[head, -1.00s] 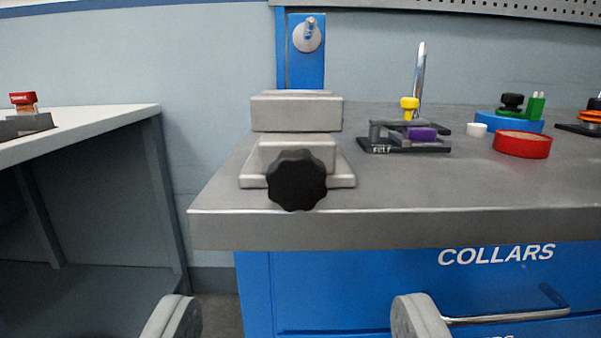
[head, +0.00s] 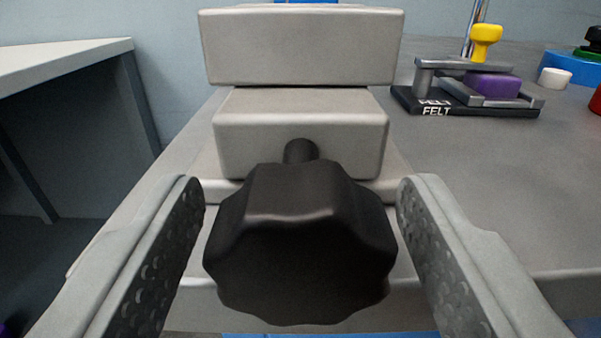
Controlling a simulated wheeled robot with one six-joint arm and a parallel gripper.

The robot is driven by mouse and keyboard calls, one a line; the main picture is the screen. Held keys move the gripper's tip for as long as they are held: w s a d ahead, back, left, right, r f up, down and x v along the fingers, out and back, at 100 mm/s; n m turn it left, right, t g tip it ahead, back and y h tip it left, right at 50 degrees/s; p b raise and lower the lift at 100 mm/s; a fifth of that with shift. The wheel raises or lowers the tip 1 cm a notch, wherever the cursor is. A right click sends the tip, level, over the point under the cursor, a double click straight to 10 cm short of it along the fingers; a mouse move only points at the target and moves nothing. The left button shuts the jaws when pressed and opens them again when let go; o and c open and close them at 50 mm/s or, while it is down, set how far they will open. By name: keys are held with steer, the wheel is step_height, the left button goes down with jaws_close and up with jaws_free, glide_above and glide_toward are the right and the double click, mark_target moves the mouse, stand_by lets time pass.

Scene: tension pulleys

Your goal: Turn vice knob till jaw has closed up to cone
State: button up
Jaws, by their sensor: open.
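The vice (head: 300,45) is a grey block body on the bench, seen from its front end. Its black lobed knob (head: 302,245) faces me on a short dark shaft (head: 300,151). My gripper (head: 301,215) is open, with one finger on each side of the knob. A narrow gap shows between the left finger and the knob, and the right finger is very close to it; I cannot tell if it touches. The jaw gap and the cone are not visible, as the vice's front block hides what is behind it.
A black fixture marked FELT (head: 465,103) with a purple block (head: 492,85) and a yellow knob (head: 486,38) stands right of the vice. A white cap (head: 555,77) lies farther right. A white table (head: 65,62) is at the left. The grey benchtop (head: 480,170) is clear at right.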

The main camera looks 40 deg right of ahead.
steer(key=shift+d, duration=0.1)
steer(key=c, duration=1)
steer(key=shift+w+m, duration=0.1)
steer(key=shift+m, duration=2.9)
steer(key=o, duration=1)
